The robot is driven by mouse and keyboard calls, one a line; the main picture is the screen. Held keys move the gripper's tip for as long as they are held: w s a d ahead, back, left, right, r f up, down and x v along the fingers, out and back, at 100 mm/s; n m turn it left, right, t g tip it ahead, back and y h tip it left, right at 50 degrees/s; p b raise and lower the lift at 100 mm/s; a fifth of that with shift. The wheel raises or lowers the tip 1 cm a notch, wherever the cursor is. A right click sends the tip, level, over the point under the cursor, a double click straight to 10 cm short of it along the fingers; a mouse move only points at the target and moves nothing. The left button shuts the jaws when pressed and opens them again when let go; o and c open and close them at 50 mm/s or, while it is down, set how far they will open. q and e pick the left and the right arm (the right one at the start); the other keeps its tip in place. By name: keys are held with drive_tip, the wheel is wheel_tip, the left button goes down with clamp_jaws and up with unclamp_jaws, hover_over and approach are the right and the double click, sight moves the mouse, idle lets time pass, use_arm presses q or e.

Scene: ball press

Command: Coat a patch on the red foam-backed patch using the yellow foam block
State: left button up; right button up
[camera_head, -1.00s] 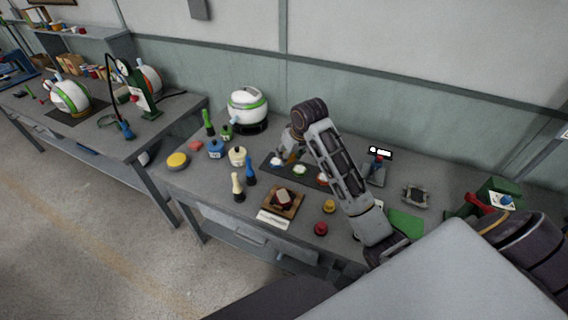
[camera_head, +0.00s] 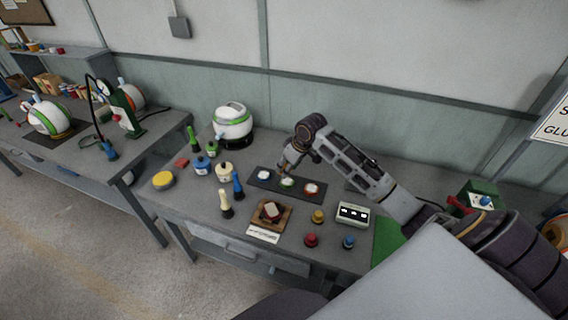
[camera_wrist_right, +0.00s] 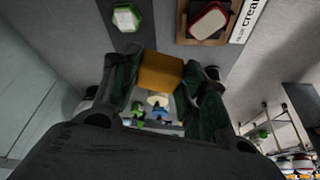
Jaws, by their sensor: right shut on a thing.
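My right gripper (camera_head: 286,168) is over the dark tray (camera_head: 257,184), near the green-rimmed dish (camera_head: 287,183). In the right wrist view its fingers (camera_wrist_right: 160,88) are shut on the yellow foam block (camera_wrist_right: 160,70), whose orange-yellow face shows between them. The red foam-backed patch (camera_head: 271,210), with a pale face and red edge, rests on a wooden board (camera_head: 259,219). The patch also shows in the wrist view (camera_wrist_right: 208,21), apart from the block. The green-rimmed dish appears in the wrist view (camera_wrist_right: 126,17). My left gripper is not seen.
The tray also holds a blue-rimmed dish (camera_head: 264,174) and a red-rimmed dish (camera_head: 311,188). A cream bottle (camera_head: 226,204) and a blue bottle (camera_head: 238,186) stand left of the board. Yellow (camera_head: 318,216) and red (camera_head: 311,239) knobs and a white box (camera_head: 353,214) stand right.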

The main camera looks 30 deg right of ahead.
drive_tip(key=s+a+f+n+g+y, duration=0.1)
drive_tip(key=s+a+f+n+y, duration=0.1)
drive_tip(key=a+f+n, duration=0.4)
drive_tip(key=shift+s+a+f+n+g+y, duration=0.15)
drive_tip(key=shift+a+f+n+g+y, duration=0.2)
drive_tip(key=shift+n, duration=0.75)
drive_tip(key=shift+f, duration=0.1)
